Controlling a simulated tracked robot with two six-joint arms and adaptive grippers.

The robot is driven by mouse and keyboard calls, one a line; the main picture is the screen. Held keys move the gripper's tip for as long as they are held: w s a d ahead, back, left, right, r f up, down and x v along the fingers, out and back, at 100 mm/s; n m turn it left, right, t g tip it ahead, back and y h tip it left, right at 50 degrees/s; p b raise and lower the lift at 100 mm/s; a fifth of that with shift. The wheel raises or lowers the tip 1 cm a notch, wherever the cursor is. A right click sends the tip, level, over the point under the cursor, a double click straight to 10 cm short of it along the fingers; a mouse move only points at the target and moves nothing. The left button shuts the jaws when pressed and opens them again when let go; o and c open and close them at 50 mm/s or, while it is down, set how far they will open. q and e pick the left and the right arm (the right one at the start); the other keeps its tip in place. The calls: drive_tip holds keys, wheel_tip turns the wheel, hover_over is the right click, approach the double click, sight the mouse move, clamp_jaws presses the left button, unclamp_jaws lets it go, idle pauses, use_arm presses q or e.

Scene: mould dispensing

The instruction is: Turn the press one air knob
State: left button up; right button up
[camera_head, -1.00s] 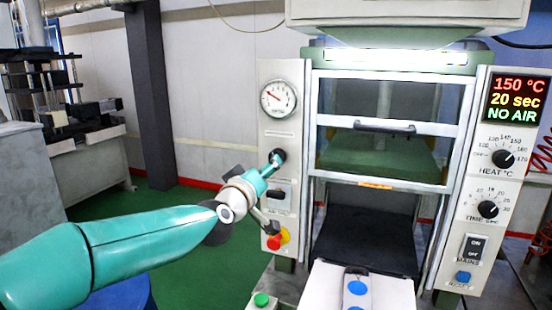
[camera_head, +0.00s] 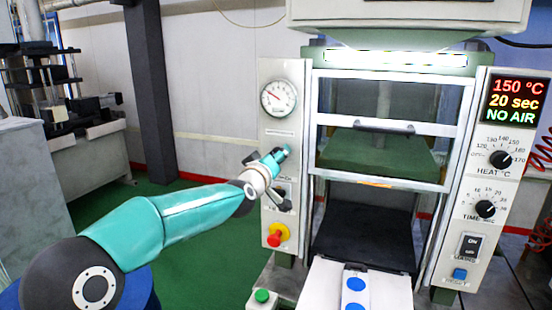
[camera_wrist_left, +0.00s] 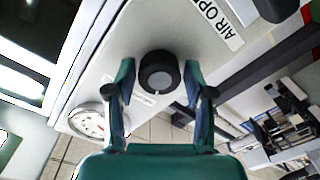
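The air knob (camera_wrist_left: 159,72) is round and black with a small white mark on its rim, on the pale press panel beside a label starting "AIR OP". My left gripper (camera_wrist_left: 158,80) has one finger on each side of the knob, with a narrow gap showing on both sides. In the head view the left gripper (camera_head: 283,155) is at the press's left panel below the pressure gauge (camera_head: 279,98) and hides the knob. The press display (camera_head: 516,102) reads 150 °C, 20 sec and NO AIR. My right gripper is not in view.
A red button on yellow (camera_head: 277,236) sits lower on the left panel. The press door (camera_head: 385,128) is right of the gripper. A white-topped stand with blue buttons (camera_head: 355,284) is in front. A green button (camera_head: 262,296) is at the bottom.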

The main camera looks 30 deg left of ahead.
use_arm(q)
drive_tip(key=c, duration=0.5)
drive_tip(key=shift+d, duration=0.15)
drive_tip(key=shift+c, duration=1)
drive_tip(key=shift+m, duration=0.3)
drive_tip(key=m+p, duration=0.1)
drive_tip(key=m, duration=0.4)
drive_tip(key=shift+r, duration=0.1)
drive_tip(key=m+p, duration=0.1)
drive_tip(key=m, duration=0.5)
drive_tip(key=shift+m, duration=0.3)
